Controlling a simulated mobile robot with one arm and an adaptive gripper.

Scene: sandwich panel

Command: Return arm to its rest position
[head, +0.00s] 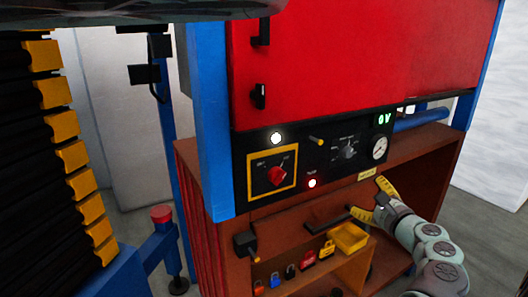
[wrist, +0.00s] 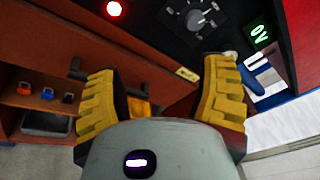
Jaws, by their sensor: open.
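My gripper (head: 374,202) is at the lower right in the head view, just in front of the cabinet's right part, below the black control panel (head: 328,158). In the wrist view my gripper (wrist: 165,100) shows two yellow ridged fingers spread wide apart. Nothing is between them. My grey arm reaches in from the lower right corner of the head view. The fingers appear close to the brown cabinet (head: 423,160), but I cannot tell whether they touch it.
A yellow bin (head: 348,237) and several padlocks sit lower in the cabinet. A blue post (head: 211,110) stands left. Grey floor lies to the right.

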